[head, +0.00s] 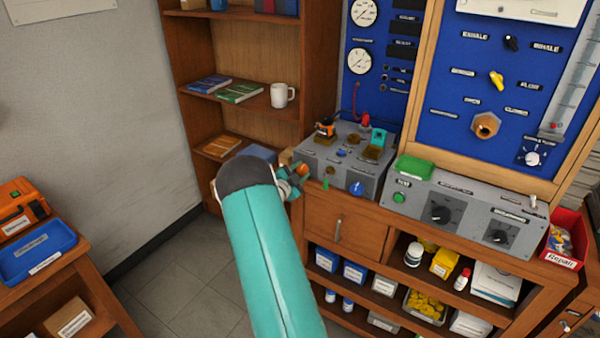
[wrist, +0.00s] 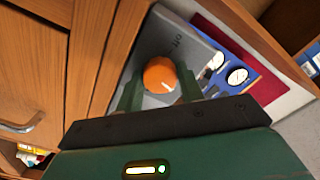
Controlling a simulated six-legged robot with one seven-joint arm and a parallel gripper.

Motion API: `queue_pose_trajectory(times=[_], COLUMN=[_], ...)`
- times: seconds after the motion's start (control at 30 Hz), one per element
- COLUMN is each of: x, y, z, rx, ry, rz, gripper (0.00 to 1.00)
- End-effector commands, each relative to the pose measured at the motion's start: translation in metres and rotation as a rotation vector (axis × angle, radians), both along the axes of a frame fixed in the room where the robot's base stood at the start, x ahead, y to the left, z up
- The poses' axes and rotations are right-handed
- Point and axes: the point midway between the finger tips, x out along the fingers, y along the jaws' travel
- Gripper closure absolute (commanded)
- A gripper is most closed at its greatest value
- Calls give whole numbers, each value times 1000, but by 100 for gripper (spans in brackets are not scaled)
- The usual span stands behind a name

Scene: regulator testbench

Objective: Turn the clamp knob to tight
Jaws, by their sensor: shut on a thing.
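An orange round knob (wrist: 159,75) with a white pointer mark sits on a grey panel (wrist: 168,35) in the wrist view. I take it to be the clamp knob. My gripper (wrist: 161,84) has one green finger on each side of the knob and is shut on it. The pointer mark is toward the lower right of the knob. Lettering on the panel above it is too small to read surely. In the head view my gripper (head: 293,181) is at the left end of the bench, partly hidden by my arm, with a bit of orange (head: 303,170) showing.
A grey box (head: 345,160) with small fittings stands on the bench right of my gripper. A green block (head: 415,168) lies on another control box (head: 462,210). A shelf with a white mug (head: 282,95) stands behind. The floor (head: 185,265) at left is clear.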

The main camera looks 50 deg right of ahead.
Motion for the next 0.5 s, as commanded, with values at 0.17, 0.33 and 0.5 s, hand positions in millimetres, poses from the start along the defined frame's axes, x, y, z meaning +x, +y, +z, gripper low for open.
queue_pose_trajectory(times=[0.17, 0.33, 0.5], x=[0, 0, 0], y=[1, 1, 1], z=[0, 0, -1], rx=[16, 31, 48], ry=[-167, -329, -490], rz=[0, 1, -1], gripper=[85, 85, 85])
